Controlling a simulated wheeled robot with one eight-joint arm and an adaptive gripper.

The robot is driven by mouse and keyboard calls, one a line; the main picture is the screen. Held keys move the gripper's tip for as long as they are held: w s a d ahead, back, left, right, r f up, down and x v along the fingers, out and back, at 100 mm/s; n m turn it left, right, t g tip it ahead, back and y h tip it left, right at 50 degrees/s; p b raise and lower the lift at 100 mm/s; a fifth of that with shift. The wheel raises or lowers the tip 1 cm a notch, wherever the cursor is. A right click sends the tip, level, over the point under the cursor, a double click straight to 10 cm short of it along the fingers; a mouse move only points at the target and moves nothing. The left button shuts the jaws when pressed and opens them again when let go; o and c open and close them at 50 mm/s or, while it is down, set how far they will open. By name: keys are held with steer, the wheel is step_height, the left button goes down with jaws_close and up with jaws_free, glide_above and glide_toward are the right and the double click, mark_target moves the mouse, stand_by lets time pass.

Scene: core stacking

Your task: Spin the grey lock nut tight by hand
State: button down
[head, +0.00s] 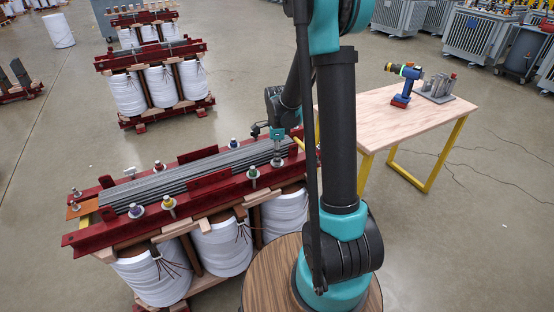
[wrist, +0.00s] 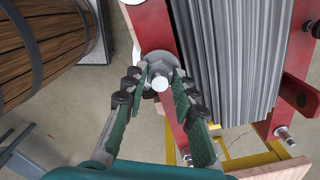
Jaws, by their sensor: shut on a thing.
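The grey lock nut (wrist: 157,62) sits on a bolt through the dark red clamp beam (wrist: 190,108), with a wide grey washer under it. The bright round bolt end (wrist: 160,83) points towards the wrist camera. My gripper (wrist: 161,73) has its two green fingers on either side of the nut, with the tips closed on it. In the head view my gripper (head: 277,158) reaches down at the right end of the near beam (head: 215,194). The nut itself is hard to make out there.
Other bolts carry coloured nuts, such as the green one (head: 253,173) and the yellow one (head: 168,203). The grey laminated core (head: 190,178) runs between the beams above white coils (head: 222,248). A wooden table (head: 385,120) at right holds a blue drill (head: 406,84).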

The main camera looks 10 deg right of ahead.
steer(key=m, duration=0.4)
steer(key=shift+m, duration=0.4)
steer(key=m, duration=0.4)
steer(key=c, duration=1.1)
jaws_free()
steer(key=shift+c, duration=0.2)
step_height(320, 180, up, 12)
